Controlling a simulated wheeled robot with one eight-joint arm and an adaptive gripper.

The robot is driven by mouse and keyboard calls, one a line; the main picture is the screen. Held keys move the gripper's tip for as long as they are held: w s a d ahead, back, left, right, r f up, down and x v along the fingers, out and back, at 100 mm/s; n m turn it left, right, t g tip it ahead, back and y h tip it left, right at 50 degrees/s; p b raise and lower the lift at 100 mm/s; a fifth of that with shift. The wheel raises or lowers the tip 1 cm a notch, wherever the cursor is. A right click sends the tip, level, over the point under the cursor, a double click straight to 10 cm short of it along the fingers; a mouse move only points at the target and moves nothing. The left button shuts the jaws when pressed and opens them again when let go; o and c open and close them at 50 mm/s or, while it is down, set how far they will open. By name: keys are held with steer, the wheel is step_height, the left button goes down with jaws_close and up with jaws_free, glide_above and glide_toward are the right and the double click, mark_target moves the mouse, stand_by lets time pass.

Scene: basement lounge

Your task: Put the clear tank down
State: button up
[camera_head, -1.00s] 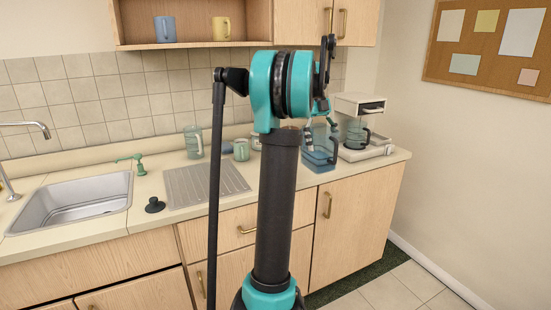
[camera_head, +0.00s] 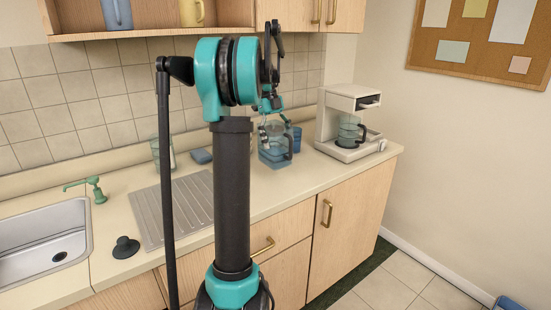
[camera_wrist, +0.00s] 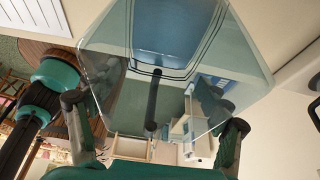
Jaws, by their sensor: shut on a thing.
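The clear tank (camera_head: 275,158) is a see-through, bluish box with a dark handle on its right side. In the head view it is upright at the counter, left of the coffee maker. I cannot tell whether its base touches the counter. My gripper (camera_head: 268,112) is at the top of the tank, partly hidden by my arm. In the wrist view the tank (camera_wrist: 235,70) fills the upper middle, between the fingers of my gripper (camera_wrist: 155,120), which is shut on it. The exact contact is hard to see through the clear walls.
A coffee maker (camera_head: 333,122) with a carafe (camera_head: 349,132) stands right of the tank. A blue item (camera_head: 297,139) is just behind the tank. A ridged drainboard (camera_head: 155,215), black plunger-like stopper (camera_head: 125,247) and sink (camera_head: 40,240) are left. Bare counter (camera_head: 285,185) lies in front of the tank.

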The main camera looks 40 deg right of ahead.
mark_target(271, 123)
steer(key=shift+f, duration=3)
steer(key=shift+f, duration=0.1)
steer(key=o, duration=1.8)
steer(key=v, duration=1.2)
steer(key=shift+s, duration=0.1)
